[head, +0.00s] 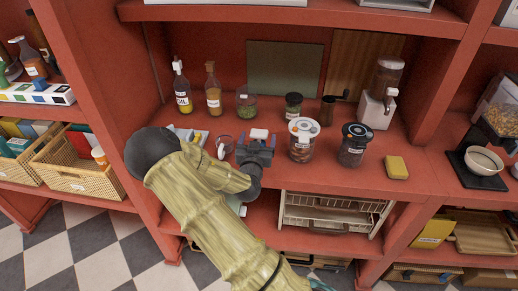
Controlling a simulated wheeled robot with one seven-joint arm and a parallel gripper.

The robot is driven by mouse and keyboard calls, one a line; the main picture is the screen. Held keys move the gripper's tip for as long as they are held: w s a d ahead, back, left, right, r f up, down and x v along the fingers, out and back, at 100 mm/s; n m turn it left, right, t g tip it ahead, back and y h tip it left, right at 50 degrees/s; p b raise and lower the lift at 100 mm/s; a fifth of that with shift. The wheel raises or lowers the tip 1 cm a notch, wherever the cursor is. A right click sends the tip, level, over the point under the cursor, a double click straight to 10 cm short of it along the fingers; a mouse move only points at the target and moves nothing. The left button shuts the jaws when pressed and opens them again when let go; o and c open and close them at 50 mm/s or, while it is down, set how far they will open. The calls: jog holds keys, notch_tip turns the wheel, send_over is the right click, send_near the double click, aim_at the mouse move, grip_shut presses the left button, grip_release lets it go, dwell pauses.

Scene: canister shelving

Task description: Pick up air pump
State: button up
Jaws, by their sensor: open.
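No thing in the head view can be identified surely as the air pump. My gripper (256,145) is open over the front of the red shelf, with its fingers pointing toward the back. A small white object (259,134) shows at the fingertips; whether it is the air pump or touches the fingers, I cannot tell. A clear canister with a white lid (301,138) stands just right of my gripper. A darker canister with a black lid (353,144) stands further right. My arm hides part of the shelf's front left.
An oil bottle (181,88), an amber bottle (213,90) and a green jar (246,103) stand behind. A clear glass (224,146) is left of my gripper. A white dispenser (378,104) and yellow block (397,167) are right.

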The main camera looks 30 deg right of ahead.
jog(key=x, duration=0.3)
jog(key=shift+w+p, duration=0.1)
jog(key=shift+p, duration=0.2)
jog(key=shift+r, duration=0.1)
jog(key=c, duration=1.5)
notch_tip(320, 180, up, 10)
jog(key=shift+b, duration=0.65)
